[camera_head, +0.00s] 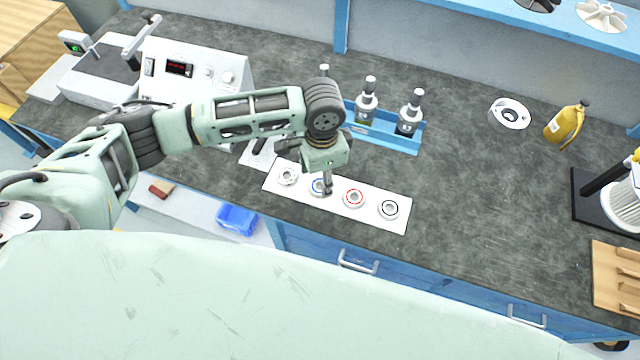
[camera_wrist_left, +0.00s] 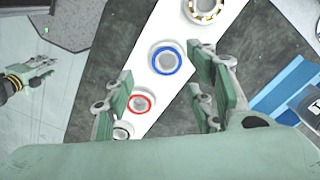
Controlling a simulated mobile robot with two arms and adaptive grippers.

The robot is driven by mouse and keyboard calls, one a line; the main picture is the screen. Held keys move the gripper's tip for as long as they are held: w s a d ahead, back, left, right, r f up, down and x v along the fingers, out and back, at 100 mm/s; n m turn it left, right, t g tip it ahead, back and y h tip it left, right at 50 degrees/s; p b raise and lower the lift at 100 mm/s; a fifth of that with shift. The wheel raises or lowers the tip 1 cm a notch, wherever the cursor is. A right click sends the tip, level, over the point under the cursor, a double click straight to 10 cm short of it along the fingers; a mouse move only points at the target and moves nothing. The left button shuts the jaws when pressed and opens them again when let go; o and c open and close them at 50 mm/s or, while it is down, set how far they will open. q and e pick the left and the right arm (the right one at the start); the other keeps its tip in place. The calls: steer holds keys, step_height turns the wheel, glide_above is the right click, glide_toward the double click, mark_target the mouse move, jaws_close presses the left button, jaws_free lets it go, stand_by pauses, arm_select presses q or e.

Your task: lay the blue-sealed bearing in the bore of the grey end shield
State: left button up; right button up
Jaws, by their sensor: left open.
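The blue-sealed bearing (camera_head: 315,188) lies on a white strip (camera_head: 334,201), second from the left in a row. In the left wrist view it is the blue-ringed disc (camera_wrist_left: 153,64). My left gripper (camera_head: 325,189) is above the strip at this bearing and partly covers it in the head view. In the left wrist view its fingers (camera_wrist_left: 163,68) are apart, with the bearing showing between them and nothing gripped. The grey end shield (camera_head: 497,116) lies on the bench to the right, its bore facing up. What looks like my right gripper (camera_wrist_left: 38,75) shows small in the left wrist view.
A red-ringed bearing (camera_head: 346,201) and a black-ringed bearing (camera_head: 381,211) lie on the strip right of the blue one, an open one (camera_head: 281,178) left. Bottles stand in a blue rack (camera_head: 385,139) behind. A yellow bottle (camera_head: 564,124) stands beside the shield. Bench between strip and shield is clear.

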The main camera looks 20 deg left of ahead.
arm_select(q)
step_height(320, 180, down, 5)
steer(key=shift+w+a+r+p, duration=0.1)
steer(key=shift+w+a+p, duration=0.05)
steer(key=shift+p, duration=0.45)
steer(key=c, duration=1.2)
